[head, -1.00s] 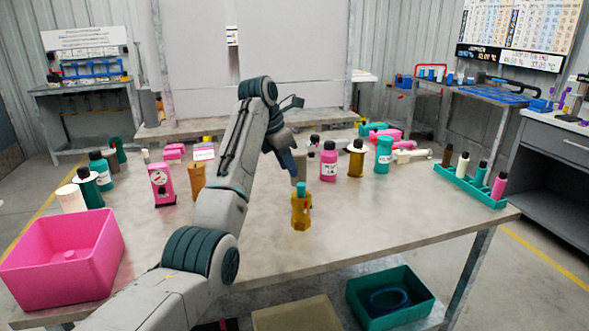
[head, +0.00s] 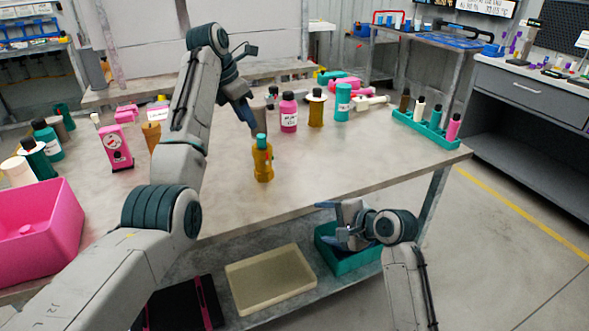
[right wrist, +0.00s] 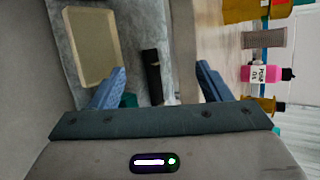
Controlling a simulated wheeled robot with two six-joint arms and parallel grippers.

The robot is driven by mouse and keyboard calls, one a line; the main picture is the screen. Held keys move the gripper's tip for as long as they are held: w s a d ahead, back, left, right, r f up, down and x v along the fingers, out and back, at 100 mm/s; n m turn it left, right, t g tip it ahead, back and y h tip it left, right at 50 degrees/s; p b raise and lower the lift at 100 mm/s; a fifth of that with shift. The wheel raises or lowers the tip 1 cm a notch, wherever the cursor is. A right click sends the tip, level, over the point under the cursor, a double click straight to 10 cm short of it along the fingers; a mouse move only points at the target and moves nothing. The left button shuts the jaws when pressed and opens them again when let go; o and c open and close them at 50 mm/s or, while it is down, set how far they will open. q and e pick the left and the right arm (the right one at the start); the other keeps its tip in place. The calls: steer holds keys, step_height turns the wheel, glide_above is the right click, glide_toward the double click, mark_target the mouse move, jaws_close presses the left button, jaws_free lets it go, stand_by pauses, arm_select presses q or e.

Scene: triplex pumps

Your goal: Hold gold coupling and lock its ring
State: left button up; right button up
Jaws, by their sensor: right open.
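The gold coupling (head: 263,163) stands upright in the head view, near the middle of the table, with a teal top (head: 261,140) and a small red mark on its side. My left gripper (head: 250,118) points down at its top from the upper left. Its fingers overlap, so I cannot tell whether they touch the coupling or are shut. My right gripper (head: 333,222) is open and empty, low beyond the table's front edge and above the teal bin. In the right wrist view its fingers (right wrist: 160,78) are spread, and part of a gold body, likely the coupling, shows at the top right.
Behind the coupling stand a pink bottle (head: 289,113), a gold-brown bottle (head: 316,108) and a teal bottle (head: 343,103). A pink bin (head: 40,225) is at front left. A teal rack (head: 432,131) is at right. A cream tray (head: 270,280) and teal bin (head: 345,263) lie below.

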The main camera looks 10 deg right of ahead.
steer(key=w+a+r+m+y, duration=0.25)
steer(key=w+r, duration=0.25)
steer(key=r, duration=0.3)
steer(key=m, duration=0.9)
glide_toward(270, 170)
steer(key=shift+w+a+f+g+y, duration=0.2)
steer(key=shift+w+f+g+y, duration=0.1)
steer(key=shift+w, duration=0.25)
steer(key=shift+w+a+m, duration=0.2)
steer(key=shift+m, duration=0.15)
steer(key=shift+w+a+f, duration=0.25)
steer(key=shift+w+a, duration=0.1)
steer(key=shift+a, duration=0.1)
steer(key=x, duration=0.9)
steer(key=shift+w+a+f, duration=0.15)
steer(key=shift+a+f, duration=0.05)
steer(key=shift+c, duration=0.4)
steer(key=c, duration=1.2)
